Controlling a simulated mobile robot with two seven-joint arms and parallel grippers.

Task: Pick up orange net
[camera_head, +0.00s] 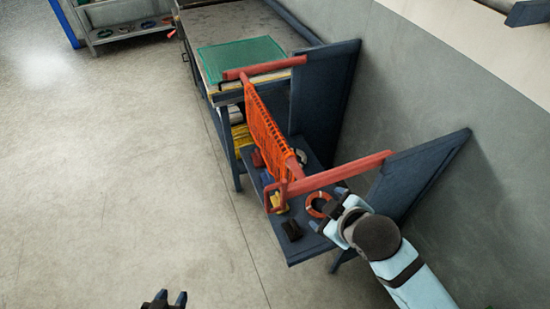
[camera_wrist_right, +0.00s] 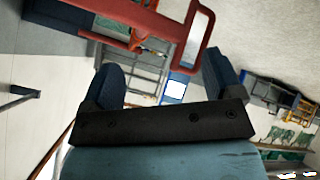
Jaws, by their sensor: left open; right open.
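The orange net (camera_head: 262,125) hangs stretched between two red arms (camera_head: 340,172) of the blue rack, above its lower shelf. My right gripper (camera_head: 328,212) is beside the near red arm, to the right of the net and apart from it; my wrist partly hides its fingers. In the right wrist view, my right gripper (camera_wrist_right: 165,78) has its two dark fingers wide apart with nothing between them. A red frame (camera_wrist_right: 190,40) shows beyond the fingers. My left gripper (camera_head: 165,298) shows only its fingertips at the bottom edge, spread and empty, far from the net.
The shelf (camera_head: 298,250) under the net holds an orange ring (camera_head: 318,204), a black block (camera_head: 292,229) and other small items. A green mat (camera_head: 240,57) lies on the table behind. Blue upright panels (camera_head: 425,170) and the wall bound the right. The floor at left is clear.

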